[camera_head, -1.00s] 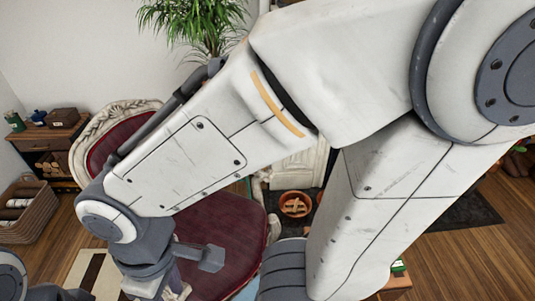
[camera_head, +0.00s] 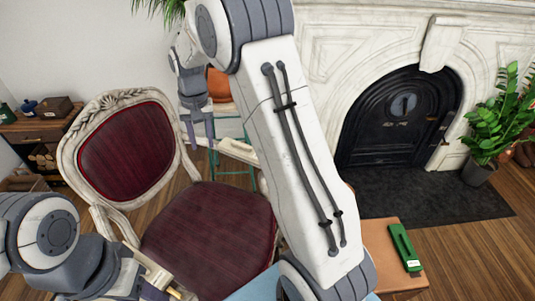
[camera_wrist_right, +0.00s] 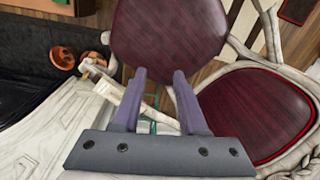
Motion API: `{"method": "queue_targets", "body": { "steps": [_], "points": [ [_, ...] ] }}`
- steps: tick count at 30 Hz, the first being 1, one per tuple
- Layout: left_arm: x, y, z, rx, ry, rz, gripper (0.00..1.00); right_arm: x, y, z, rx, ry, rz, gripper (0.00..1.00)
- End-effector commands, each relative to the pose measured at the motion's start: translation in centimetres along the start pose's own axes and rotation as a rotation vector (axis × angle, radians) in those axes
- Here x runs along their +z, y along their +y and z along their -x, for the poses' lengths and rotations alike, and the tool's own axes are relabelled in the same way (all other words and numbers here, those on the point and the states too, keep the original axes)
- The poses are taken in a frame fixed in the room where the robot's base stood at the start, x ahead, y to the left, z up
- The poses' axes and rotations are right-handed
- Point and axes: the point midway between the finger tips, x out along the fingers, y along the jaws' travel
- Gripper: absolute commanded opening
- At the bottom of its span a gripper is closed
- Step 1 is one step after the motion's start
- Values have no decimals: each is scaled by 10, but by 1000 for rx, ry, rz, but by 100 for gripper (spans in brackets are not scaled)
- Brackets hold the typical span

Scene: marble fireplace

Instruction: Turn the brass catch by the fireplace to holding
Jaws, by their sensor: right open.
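The white marble fireplace (camera_head: 350,60) with its black arched iron front (camera_head: 400,115) stands at the right in the head view. A small dark fitting shows at the iron front's right edge. I cannot tell whether it is the brass catch, and no other catch is clear. My right gripper (camera_head: 200,132) points down, left of the fireplace, above the far side of a red chair. In the right wrist view its two purple fingers (camera_wrist_right: 160,90) are apart with nothing held. My left gripper (camera_head: 160,288) is partly visible at the bottom left; its jaws are unclear.
A carved armchair (camera_head: 205,235) with red upholstery fills the centre left. A teal stool (camera_head: 232,165) is behind it. A green box (camera_head: 404,245) lies on an orange-brown table (camera_head: 375,235). A leafy plant (camera_head: 500,115) stands right of the fireplace. The dark hearth mat (camera_head: 450,195) is clear.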

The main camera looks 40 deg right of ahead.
Motion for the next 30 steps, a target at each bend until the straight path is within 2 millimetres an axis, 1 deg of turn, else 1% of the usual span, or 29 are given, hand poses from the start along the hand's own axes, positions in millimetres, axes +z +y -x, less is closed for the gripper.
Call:
{"method": "queue_targets", "body": {
  "steps": [1,2,3,4,5,6,9,12,14,16,20,27,30],
  "points": [
    [0,0,-7,0,0,0,50,-39,36,-27,9,-5,-125,42],
    [0,-1,-9,0,0,0,50,-57,55,-38,13,-5,-190,42],
    [1,-1,-11,0,0,0,50,-78,81,-53,17,-4,-272,42],
    [1,-1,-13,0,0,0,50,-91,100,-63,20,-2,-329,42],
    [1,-1,-14,0,0,0,50,-102,119,-74,23,-3,-382,42],
    [1,-1,-16,0,0,0,50,-114,144,-87,26,-3,-448,42],
    [1,-1,-18,0,0,0,50,-133,195,-113,33,0,-579,42],
    [1,-1,-20,0,0,0,50,-141,227,-128,37,2,-658,42],
    [1,-2,-20,0,0,0,50,-143,238,-134,38,2,-684,42],
    [1,-1,-20,0,0,0,50,-143,244,-141,39,1,-697,42],
    [1,-1,-18,0,0,0,50,-143,245,-157,40,0,-699,42],
    [1,-1,-14,0,0,0,50,-142,246,-202,39,0,-697,42],
    [1,-1,-13,0,0,0,50,-142,246,-218,39,0,-697,42]
  ]
}}
